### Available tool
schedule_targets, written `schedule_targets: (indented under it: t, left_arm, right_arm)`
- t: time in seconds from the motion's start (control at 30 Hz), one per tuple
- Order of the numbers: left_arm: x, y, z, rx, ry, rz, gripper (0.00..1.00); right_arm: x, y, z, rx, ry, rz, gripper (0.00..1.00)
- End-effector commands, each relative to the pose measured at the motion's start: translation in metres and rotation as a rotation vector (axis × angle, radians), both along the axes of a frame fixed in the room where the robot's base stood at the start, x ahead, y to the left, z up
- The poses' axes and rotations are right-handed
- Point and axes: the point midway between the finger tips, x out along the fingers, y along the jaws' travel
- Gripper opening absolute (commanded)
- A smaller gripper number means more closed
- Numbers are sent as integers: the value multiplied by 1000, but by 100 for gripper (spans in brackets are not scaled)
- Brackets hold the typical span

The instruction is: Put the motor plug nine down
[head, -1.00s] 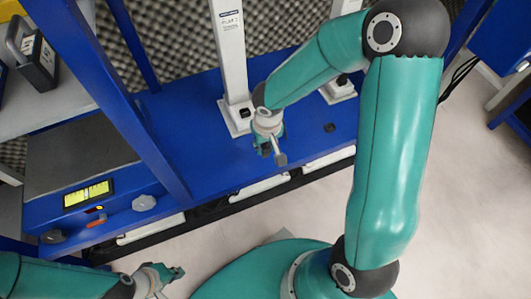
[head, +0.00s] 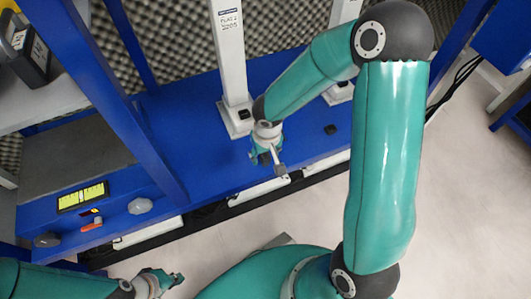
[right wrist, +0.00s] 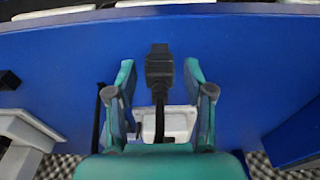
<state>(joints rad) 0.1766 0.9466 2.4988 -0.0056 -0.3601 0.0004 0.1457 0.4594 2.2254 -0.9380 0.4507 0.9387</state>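A black motor plug (right wrist: 159,66) with a dark cable (right wrist: 160,122) is in the right wrist view, over the blue surface. It lies between the two fingers of my right gripper (right wrist: 158,80), with a visible gap on each side. The fingers are open and do not touch it. Whether the plug rests fully on the surface cannot be told. In the head view my right gripper (head: 269,160) is low over the blue ledge, in front of a white post; the plug cannot be made out there. My left gripper (head: 164,281) is at the lower left, away from the ledge, its fingers unclear.
The blue ledge (head: 205,150) carries white posts (head: 229,60) and a small black block (head: 330,129). A yellow display (head: 82,197) and grey knobs (head: 140,205) are at the left. A blue upright (head: 100,95) stands between them and my right gripper. Foam lines the back.

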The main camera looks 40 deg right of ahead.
Motion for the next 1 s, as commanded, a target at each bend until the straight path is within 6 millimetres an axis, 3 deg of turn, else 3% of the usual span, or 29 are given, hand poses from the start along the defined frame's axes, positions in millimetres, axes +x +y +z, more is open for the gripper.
schedule_targets:
  t: [0.27,0.8,1.0]
  left_arm:
    - [0,0,6,0,0,0,0]
    - [0,0,47,0,0,0,0]
    - [0,0,51,0,0,0,0]
  right_arm:
    - [0,0,8,0,-1,0,52]
    - [-10,4,105,-1,-3,1,52]
    - [-14,9,114,15,7,10,52]
